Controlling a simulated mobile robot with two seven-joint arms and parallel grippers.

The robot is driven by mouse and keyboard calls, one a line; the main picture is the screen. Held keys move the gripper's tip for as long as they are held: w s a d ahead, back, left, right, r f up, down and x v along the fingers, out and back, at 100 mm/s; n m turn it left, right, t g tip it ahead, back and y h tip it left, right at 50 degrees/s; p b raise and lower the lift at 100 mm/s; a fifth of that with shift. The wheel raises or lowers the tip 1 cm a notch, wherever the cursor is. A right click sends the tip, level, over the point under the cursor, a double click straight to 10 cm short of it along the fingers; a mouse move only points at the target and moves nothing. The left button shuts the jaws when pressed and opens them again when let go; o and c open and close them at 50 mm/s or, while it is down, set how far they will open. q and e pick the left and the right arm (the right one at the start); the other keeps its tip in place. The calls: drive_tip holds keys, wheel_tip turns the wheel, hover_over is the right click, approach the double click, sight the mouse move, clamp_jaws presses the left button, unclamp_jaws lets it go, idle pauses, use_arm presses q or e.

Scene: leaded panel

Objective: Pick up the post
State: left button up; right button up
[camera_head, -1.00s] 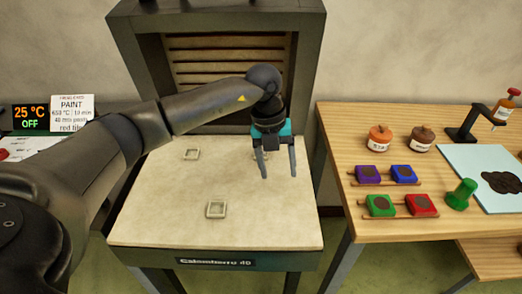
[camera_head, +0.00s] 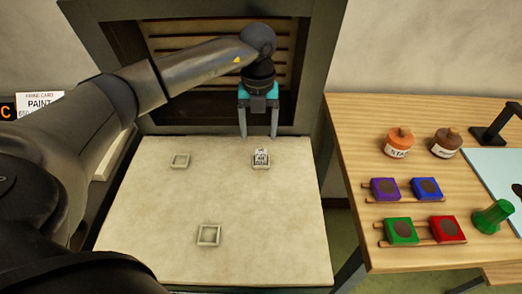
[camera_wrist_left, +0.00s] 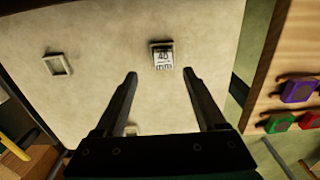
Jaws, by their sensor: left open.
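The post (camera_head: 261,158), a small pale block marked "40 mm", stands in or on a square holder at the back right of the pale slab. It also shows in the left wrist view (camera_wrist_left: 162,57), just beyond my fingertips. My left gripper (camera_head: 259,134) is open and empty, its fingers pointing down near the post. In the left wrist view its two fingers (camera_wrist_left: 160,74) are spread apart, with bare slab between them. I cannot tell the exact height of the fingertips over the slab. My right gripper is not in view.
Two empty square holders sit on the slab (camera_head: 130,235), at back left (camera_head: 180,160) and front (camera_head: 208,234). The kiln's slatted back (camera_head: 205,60) rises behind. A wooden table (camera_head: 350,125) on the right holds jars and several coloured blocks.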

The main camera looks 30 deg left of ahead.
sight(261, 152)
use_arm(q)
drive_tip(key=f, duration=0.6)
drive_tip(key=shift+d+f+b, duration=0.3)
drive_tip(key=shift+b, duration=0.1)
drive_tip(key=shift+w+r, duration=0.1)
clamp_jaws()
